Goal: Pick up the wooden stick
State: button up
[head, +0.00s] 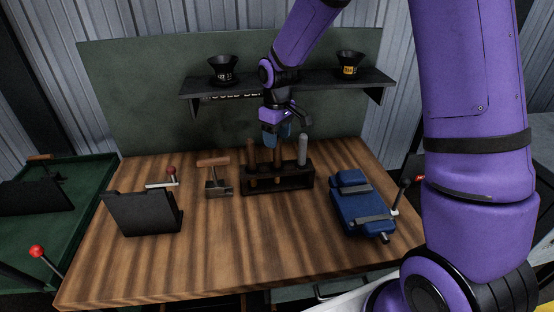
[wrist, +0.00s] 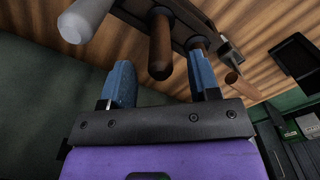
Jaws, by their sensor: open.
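A dark rack (head: 290,184) on the wooden bench holds three upright handled sticks. A brown wooden stick (head: 251,150) stands at the left, a second brown wooden stick (head: 277,158) in the middle, and a pale grey one (head: 302,149) at the right. My gripper (head: 278,136) is open above the middle stick. In the wrist view, the middle stick (wrist: 160,50) shows its rounded end between the blue fingers of my gripper (wrist: 160,62), with gaps on both sides. The left stick (wrist: 198,44) is partly hidden behind one finger.
A wooden-handled tool (head: 214,163) stands left of the rack, with a dark box (head: 143,213) farther left. A blue device (head: 360,205) lies to the right. A shelf (head: 300,84) with two dark funnels is behind my gripper. The front bench is clear.

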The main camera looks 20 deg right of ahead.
aim_at(277, 161)
jog(key=shift+f, duration=1.4)
jog(key=shift+c, duration=0.5)
jog(key=c, duration=0.9)
jog(key=shift+r, duration=0.1)
